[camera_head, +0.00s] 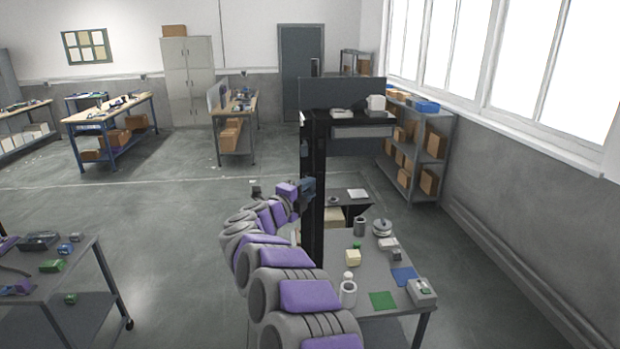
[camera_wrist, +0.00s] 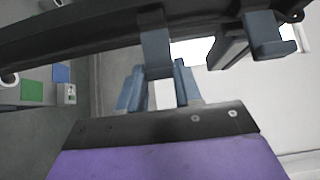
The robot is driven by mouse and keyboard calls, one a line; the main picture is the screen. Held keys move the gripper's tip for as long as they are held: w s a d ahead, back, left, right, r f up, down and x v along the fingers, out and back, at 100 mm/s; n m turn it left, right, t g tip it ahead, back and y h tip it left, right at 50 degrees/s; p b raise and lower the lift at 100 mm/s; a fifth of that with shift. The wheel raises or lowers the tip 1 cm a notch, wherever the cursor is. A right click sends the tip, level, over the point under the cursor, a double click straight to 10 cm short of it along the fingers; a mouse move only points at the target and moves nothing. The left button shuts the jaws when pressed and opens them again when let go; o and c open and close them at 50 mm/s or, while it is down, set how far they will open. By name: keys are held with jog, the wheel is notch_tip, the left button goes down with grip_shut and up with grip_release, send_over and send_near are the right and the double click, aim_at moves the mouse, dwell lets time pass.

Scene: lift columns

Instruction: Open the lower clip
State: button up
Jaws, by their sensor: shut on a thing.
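The dark column (camera_head: 312,240) stands upright at the workbench, and in the wrist view it crosses the top as a black bar (camera_wrist: 80,32). The lower clip (camera_wrist: 155,50) is a blue-grey piece on the column, reaching down between my fingers. My gripper (camera_wrist: 158,90) is shut on this clip; its two blue-grey fingers lie either side. In the head view my gripper (camera_head: 304,190) is small beside the column, and the clip's details cannot be made out. A second blue-grey clip (camera_wrist: 262,35) sits farther along the column, apart from my gripper.
A grey workbench (camera_head: 385,310) with a green mat (camera_head: 382,301), a blue mat (camera_head: 404,276), a grey box (camera_head: 421,291) and several small parts stands right of my arm. A cart (camera_head: 45,275) stands at left. Open floor (camera_head: 180,260) lies between them.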

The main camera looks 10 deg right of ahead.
jog(key=shift+w+a+f+m+g+h+p, duration=0.1)
jog(key=shift+a+m+g+h+p, duration=0.35)
jog(key=shift+m+g+h+p, duration=0.8)
jog(key=shift+w+a+m+g+h+p, duration=0.1)
jog(key=shift+a+m+g+h+p, duration=0.3)
jog(key=shift+p, duration=1.5)
jog(key=shift+g, duration=0.25)
jog(key=shift+a+f+m+g+h+p, duration=0.1)
jog(key=shift+a+m+g+h+p, duration=0.2)
jog(key=shift+g+p, duration=0.5)
jog(key=o, duration=1)
jog(key=shift+w, duration=0.3)
jog(key=shift+o, duration=0.3)
jog(key=shift+s, duration=0.2)
jog(key=b+v, duration=0.2)
jog(key=v, duration=1.5)
jog(key=shift+a, duration=0.15)
